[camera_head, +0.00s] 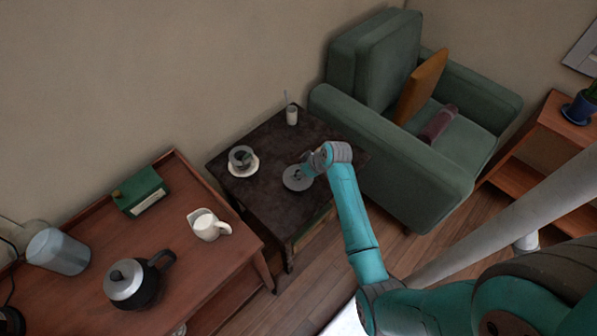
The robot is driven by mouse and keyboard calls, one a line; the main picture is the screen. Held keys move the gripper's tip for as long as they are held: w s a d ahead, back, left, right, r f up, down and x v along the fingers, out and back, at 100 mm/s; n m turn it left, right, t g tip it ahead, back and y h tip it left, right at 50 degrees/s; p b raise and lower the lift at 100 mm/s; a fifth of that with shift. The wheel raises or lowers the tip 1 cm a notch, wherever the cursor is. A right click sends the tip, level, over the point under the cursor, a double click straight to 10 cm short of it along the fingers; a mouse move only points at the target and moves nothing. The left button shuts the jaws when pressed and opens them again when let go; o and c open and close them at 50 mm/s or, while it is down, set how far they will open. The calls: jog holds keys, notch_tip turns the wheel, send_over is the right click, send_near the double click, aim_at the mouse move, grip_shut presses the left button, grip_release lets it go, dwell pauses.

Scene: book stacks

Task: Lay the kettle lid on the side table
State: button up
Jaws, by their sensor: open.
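The dark side table (262,190) stands between the desk and the armchair. A round grey disc (297,184), which looks like the kettle lid, lies flat on its right part. My gripper (306,172) is open just above the disc's right edge. The fingers are small and partly hidden by the wrist, so I cannot tell if they touch it. The kettle (146,292), black with a silver top, stands on the desk at lower left. A small dark round spot shows on its top; I cannot tell whether it is a knob or an opening.
A cup on a saucer (246,172) and a small white cup with a stick (292,117) stand on the side table. The reddish desk (185,275) holds a white jug (207,225), a green box (141,192) and a glass container (58,253). A green armchair (400,160) adjoins the table's right.

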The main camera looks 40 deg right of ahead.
jog(key=v, duration=1)
jog(key=s+a+f+m+t+h, duration=0.2)
jog(key=s+a+f+t+h, duration=0.15)
jog(key=s+a, duration=1.2)
jog(key=s+a+r+t+y, duration=0.1)
jog(key=s+a+r, duration=0.3)
jog(key=s+r, duration=0.5)
jog(key=s+a+r+t+y, duration=0.1)
jog(key=s+a+r+t, duration=0.3)
jog(key=s+r, duration=0.5)
jog(key=shift+a+r, duration=0.3)
